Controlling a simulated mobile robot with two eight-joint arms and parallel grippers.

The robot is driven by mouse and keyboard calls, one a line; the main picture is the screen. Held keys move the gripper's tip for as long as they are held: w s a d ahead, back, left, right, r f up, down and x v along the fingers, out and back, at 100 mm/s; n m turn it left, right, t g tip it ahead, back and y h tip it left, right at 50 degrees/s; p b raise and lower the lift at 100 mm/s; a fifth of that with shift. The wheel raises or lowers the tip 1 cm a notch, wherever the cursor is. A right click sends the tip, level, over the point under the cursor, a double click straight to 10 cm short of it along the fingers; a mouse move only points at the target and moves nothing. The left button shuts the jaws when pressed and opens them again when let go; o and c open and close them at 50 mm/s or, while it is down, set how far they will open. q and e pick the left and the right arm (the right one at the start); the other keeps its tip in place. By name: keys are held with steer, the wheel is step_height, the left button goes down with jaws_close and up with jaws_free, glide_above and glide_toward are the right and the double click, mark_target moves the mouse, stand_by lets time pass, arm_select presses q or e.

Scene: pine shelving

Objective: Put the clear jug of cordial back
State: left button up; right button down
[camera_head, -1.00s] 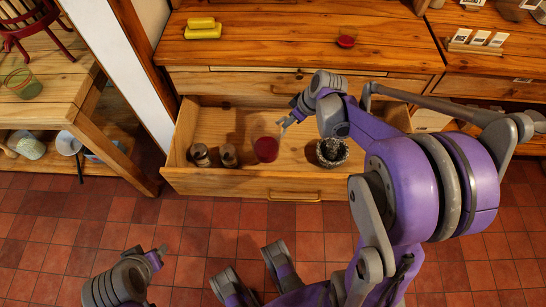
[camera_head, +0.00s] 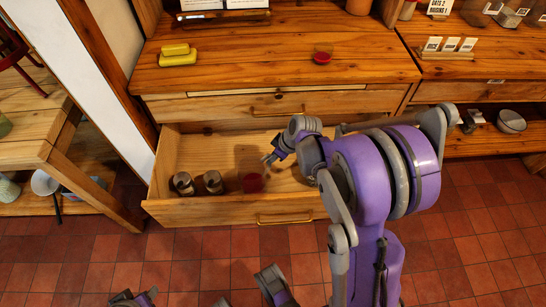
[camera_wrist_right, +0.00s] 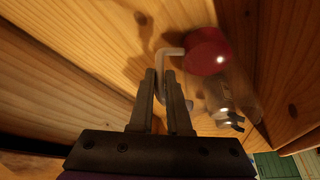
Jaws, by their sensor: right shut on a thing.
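The clear jug of red cordial (camera_head: 253,183) is inside the open drawer (camera_head: 240,217), right of two dark jars. My right gripper (camera_head: 268,160) reaches down into the drawer and is shut on the jug's handle. In the right wrist view the fingers (camera_wrist_right: 166,82) close at the pale handle, with the jug (camera_wrist_right: 208,52) just to their right. I cannot tell whether the jug rests on the drawer floor.
Two dark jars (camera_head: 198,183) stand at the drawer's left. My right arm hides the drawer's right end. A white post (camera_head: 90,60) stands left.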

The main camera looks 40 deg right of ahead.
steer(key=c, duration=1.3)
jaws_free()
steer(key=shift+f, duration=0.2)
steer(key=o, duration=0.4)
steer(key=shift+r, duration=0.1)
steer(key=p+v, duration=0.3)
steer(key=v, duration=0.9)
steer(key=s+a+m, duration=0.1)
steer(key=s+a, duration=0.3)
steer(key=a, duration=0.1)
steer(key=s+a+r+m+h, duration=0.1)
steer(key=s+a+m, duration=0.1)
steer(key=s+a, duration=0.3)
steer(key=s+a+r+m+h, duration=0.1)
steer(key=s+a, duration=0.4)
steer(key=shift+s+a+r+m+t, duration=0.1)
steer(key=shift+a+r+m+t, duration=0.05)
steer(key=shift+r+m+t, duration=0.15)
